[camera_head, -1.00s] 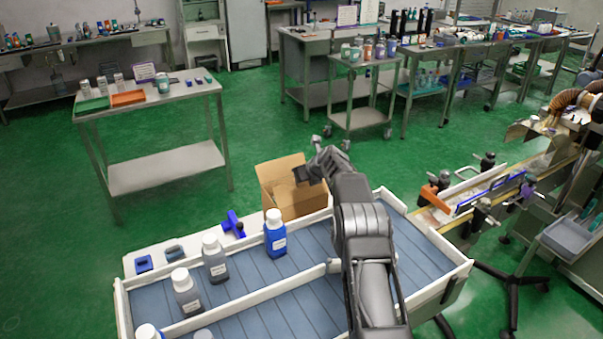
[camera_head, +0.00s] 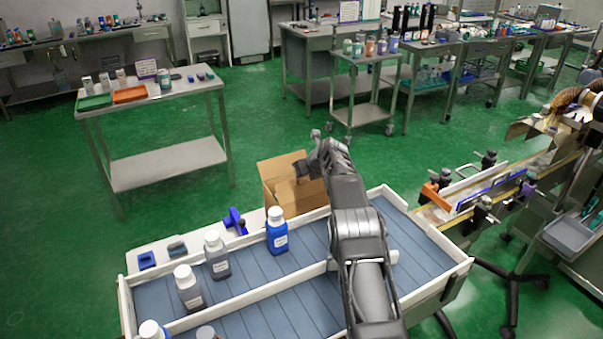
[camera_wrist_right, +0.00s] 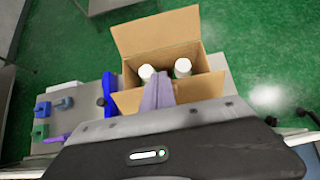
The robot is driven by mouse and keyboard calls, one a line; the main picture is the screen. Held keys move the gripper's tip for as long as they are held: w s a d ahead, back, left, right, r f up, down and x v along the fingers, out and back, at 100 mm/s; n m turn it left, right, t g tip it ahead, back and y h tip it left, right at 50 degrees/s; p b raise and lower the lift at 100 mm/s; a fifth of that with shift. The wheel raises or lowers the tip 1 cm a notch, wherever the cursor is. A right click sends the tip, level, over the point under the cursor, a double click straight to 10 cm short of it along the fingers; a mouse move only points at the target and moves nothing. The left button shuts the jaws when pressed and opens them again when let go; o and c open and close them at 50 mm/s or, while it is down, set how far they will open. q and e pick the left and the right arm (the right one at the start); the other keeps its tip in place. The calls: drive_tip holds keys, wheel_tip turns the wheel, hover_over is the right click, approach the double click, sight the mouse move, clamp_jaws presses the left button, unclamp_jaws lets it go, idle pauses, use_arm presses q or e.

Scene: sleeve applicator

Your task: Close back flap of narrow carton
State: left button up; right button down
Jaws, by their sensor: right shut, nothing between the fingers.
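The narrow carton (camera_head: 281,192) is a brown cardboard box standing open beyond the tray rack; it also shows in the right wrist view (camera_wrist_right: 208,62). Its back flap (camera_wrist_right: 155,32) stands up at the far edge in the wrist view. Two white-capped bottles (camera_wrist_right: 183,67) are inside. A near flap (camera_wrist_right: 128,100) is spread outward. My right gripper (camera_wrist_right: 158,92) is shut and empty, over the carton's near side, apart from the back flap. In the head view my right gripper (camera_head: 306,168) is at the carton's right, and my arm hides part of the box. My left gripper is not in view.
A white-edged tray (camera_head: 300,212) with blue slats holds several bottles, including a blue one (camera_head: 276,232). A blue clamp-like part (camera_head: 235,222) sits left of the carton. A conveyor machine (camera_head: 490,195) stands at the right. Green floor behind the carton is clear.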

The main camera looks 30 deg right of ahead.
drive_tip(key=shift+r, duration=0.65)
drive_tip(key=shift+s, duration=0.1)
drive_tip(key=shift+s+r, duration=0.25)
drive_tip(key=shift+r, duration=0.1)
drive_tip(key=b+v, duration=0.2)
drive_tip(key=v, duration=0.4)
drive_tip(key=shift+s+r+b, duration=0.3)
drive_tip(key=shift+b, duration=0.05)
